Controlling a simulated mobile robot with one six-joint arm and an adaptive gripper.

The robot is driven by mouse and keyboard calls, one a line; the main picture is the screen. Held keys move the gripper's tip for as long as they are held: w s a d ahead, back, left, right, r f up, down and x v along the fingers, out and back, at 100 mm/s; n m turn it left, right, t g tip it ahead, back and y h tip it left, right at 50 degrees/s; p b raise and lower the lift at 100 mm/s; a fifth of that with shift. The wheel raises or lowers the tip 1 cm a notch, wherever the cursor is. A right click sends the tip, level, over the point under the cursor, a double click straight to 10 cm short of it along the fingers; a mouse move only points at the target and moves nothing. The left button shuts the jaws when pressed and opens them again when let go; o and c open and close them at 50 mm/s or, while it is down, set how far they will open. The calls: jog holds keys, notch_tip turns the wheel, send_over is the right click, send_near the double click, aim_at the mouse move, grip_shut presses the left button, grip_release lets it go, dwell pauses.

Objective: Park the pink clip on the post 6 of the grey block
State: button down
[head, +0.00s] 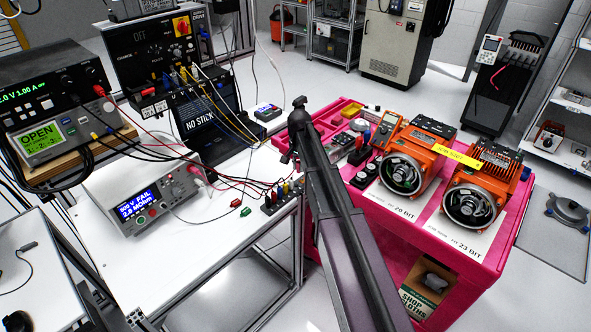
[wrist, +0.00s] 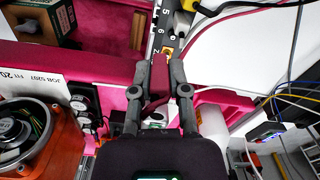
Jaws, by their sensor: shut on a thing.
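My gripper (wrist: 161,66) is shut on the pink clip (wrist: 159,80), whose dark pink body shows between the two fingers in the wrist view. In the head view my gripper (head: 288,157) is small and dark beside the end of my arm, and I cannot make out the clip there. The grey block (wrist: 152,42) runs up from the fingertips in the wrist view, with printed numbers and a yellow post just beyond the clip. In the head view the block (head: 275,207) lies at the white bench's right edge with several coloured posts. I cannot tell whether the clip touches a post.
A green clip (head: 246,211) and a red clip (head: 235,203) lie on the white bench (head: 215,235). Leads run from the instruments towards the block. The pink trolley (head: 455,262) with two orange motors (head: 408,165) stands close on the right. A narrow gap separates bench and trolley.

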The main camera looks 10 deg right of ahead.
aim_at(296, 183)
jog(key=shift+w+a+f+m+b, duration=0.1)
jog(key=shift+w+f+m+b, duration=0.25)
jog(key=shift+w+m, duration=0.4)
jog(key=shift+w+f+m+b, duration=0.2)
jog(key=shift+w+f+m, duration=0.2)
jog(key=shift+w+m, duration=0.35)
jog(key=shift+s+f+b, duration=0.2)
jog(key=shift+f+b, duration=0.1)
jog(key=shift+f+b, duration=3.2)
jog(key=shift+w+f, duration=0.1)
jog(key=shift+f, duration=0.15)
jog(key=c, duration=0.5)
grip_release()
jog(key=shift+c, duration=0.2)
jog(key=shift+r, duration=0.15)
